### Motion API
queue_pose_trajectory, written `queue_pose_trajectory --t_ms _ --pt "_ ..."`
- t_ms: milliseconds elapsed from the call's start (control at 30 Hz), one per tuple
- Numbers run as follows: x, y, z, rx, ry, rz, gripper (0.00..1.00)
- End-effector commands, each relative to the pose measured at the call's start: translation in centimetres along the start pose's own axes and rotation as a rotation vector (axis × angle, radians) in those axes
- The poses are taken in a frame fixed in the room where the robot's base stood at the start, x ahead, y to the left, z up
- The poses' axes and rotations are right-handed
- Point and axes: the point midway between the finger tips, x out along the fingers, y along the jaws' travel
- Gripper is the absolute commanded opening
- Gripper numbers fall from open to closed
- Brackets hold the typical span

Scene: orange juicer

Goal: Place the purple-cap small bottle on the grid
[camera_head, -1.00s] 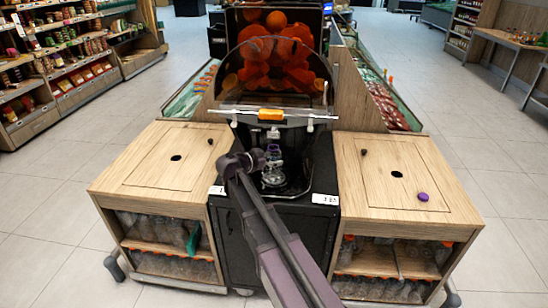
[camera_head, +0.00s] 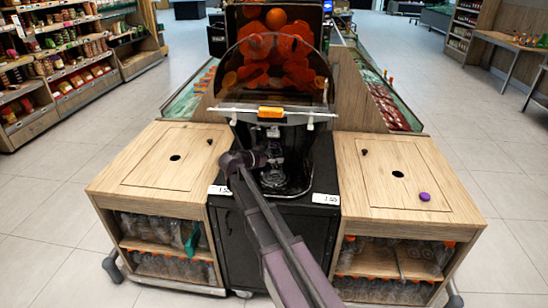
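My gripper (camera_head: 273,156) is small and dark inside the juicer's front bay, below the orange tap (camera_head: 271,112). Whether its fingers are open or shut does not show. A clear small bottle (camera_head: 273,179) seems to stand upright under it, on the dark base of the bay. Its top is hidden or too dark to make out, and I cannot tell whether the gripper touches it. The grid under the bottle is not clearly visible. A purple cap (camera_head: 425,196) lies on the right wooden counter (camera_head: 440,212), apart from the gripper.
The juicer's clear cover (camera_head: 285,70) and tap hang above the gripper. The left wooden counter (camera_head: 135,175) is mostly clear, with a small dark object (camera_head: 210,141). Shelves below both counters hold several clear bottles (camera_head: 385,288), some orange-capped.

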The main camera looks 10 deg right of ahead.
Motion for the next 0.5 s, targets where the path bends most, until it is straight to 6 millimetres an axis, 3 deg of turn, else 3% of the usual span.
queue_pose_trajectory --t_ms 33,67,100,500 --pt "0.00 0.00 0.02 0.000 0.000 0.000 0.89" --pt "0.00 0.00 0.01 0.000 0.000 0.000 0.97" --pt "0.00 0.00 0.01 0.000 0.000 0.000 1.00" --pt "0.00 0.00 -0.02 0.000 0.000 0.000 1.00"
